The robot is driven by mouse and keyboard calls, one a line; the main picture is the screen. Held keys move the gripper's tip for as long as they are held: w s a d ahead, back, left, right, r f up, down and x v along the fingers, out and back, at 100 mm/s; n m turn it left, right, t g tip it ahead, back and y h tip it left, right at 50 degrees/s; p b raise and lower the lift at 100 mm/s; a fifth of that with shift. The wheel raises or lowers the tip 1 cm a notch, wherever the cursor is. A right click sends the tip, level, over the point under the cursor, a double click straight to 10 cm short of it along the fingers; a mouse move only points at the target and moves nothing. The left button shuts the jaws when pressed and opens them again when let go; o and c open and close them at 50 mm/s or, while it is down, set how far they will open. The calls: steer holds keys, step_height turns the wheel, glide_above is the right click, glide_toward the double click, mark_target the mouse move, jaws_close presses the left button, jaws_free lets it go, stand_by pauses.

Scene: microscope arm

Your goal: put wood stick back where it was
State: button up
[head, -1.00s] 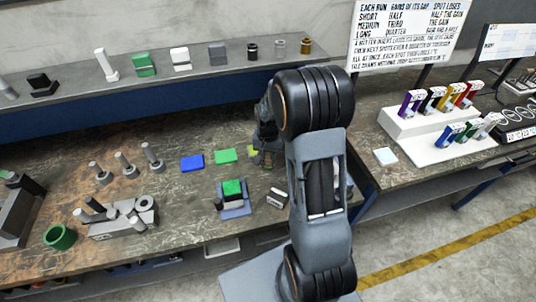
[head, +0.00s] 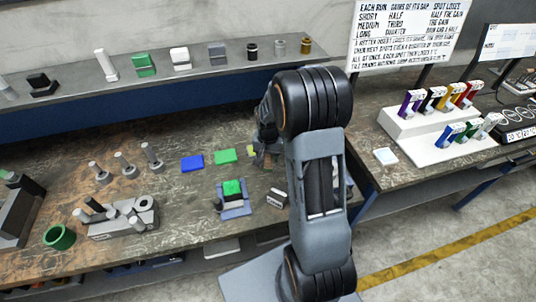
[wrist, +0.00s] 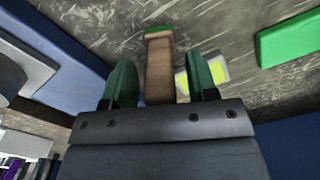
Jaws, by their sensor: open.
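The wood stick (wrist: 159,72) is brown with a green end and shows in the wrist view between the two green fingers of my gripper (wrist: 163,82). The gripper is open, with a gap on each side of the stick. The stick's near end is hidden behind the gripper body. In the head view my gripper (head: 265,153) is at the workbench, mostly hidden by my arm, and I cannot make out the stick there.
A yellow-and-white piece (wrist: 217,69) lies just right of the stick. A green block (head: 226,156) and a blue block (head: 192,163) lie left of my gripper. A blue-grey holder (head: 236,210) with a green block and a small light block (head: 277,196) stand nearer.

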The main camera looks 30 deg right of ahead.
step_height(320, 180, up, 12)
steer(key=shift+f+b, duration=0.15)
steer(key=shift+b, duration=0.15)
steer(key=s+a+r+n+t, duration=0.2)
steer(key=s+a+r+n, duration=0.1)
steer(key=s, duration=0.5)
steer(key=s+a+r+n+t, duration=0.2)
steer(key=s+a+r+n, duration=0.1)
steer(key=s+a, duration=0.3)
steer(key=shift+s+a+n, duration=0.15)
steer(key=shift+s+n, duration=0.25)
steer(key=shift+s, duration=0.55)
